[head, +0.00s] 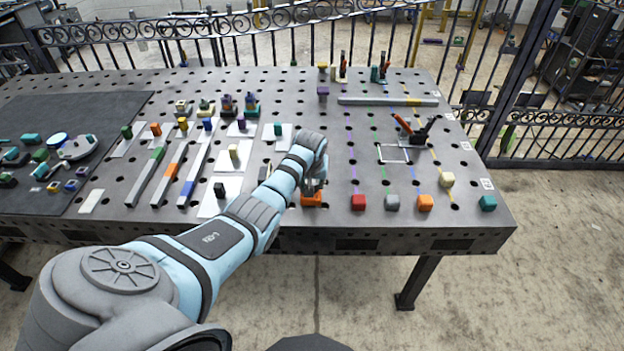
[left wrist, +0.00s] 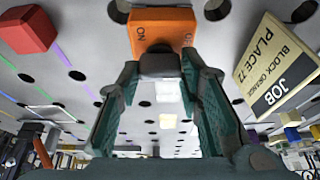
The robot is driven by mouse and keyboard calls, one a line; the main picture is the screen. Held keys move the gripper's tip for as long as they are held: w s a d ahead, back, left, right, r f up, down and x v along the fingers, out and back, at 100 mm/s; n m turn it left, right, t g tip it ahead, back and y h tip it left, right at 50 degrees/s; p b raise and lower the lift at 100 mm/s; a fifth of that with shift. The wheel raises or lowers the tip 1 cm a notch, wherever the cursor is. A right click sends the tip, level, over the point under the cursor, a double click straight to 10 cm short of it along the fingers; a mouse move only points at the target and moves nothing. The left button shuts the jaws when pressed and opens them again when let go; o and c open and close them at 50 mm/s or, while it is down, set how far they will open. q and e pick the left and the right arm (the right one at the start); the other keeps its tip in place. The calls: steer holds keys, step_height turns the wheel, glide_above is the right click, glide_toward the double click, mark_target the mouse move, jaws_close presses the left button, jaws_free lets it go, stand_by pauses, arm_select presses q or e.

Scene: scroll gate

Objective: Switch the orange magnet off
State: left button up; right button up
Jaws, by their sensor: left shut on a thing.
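The orange magnet (head: 312,200) stands on the table near its front edge. In the left wrist view the magnet (left wrist: 165,25) shows an orange face with "ON" lettering on the left and part of a second marking on the right. A dark knob (left wrist: 160,64) sticks out from that face. My left gripper (head: 314,186) is over the magnet, and its fingertips close in on both sides of the knob. The exact contact is partly hidden by the fingers. My right gripper is in neither view.
A red block (head: 358,202), a grey block (head: 392,202) and an orange block (head: 425,202) stand right of the magnet. A job card (left wrist: 275,66) lies close by. A black-and-orange clamp (head: 415,130) stands farther back. The table's front edge is near.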

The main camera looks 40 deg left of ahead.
arm_select(q)
steer(key=shift+w+f, duration=0.1)
steer(key=shift+w, duration=0.05)
steer(key=o, duration=1.2)
steer(key=shift+c, duration=0.2)
steer(key=v, duration=1.2)
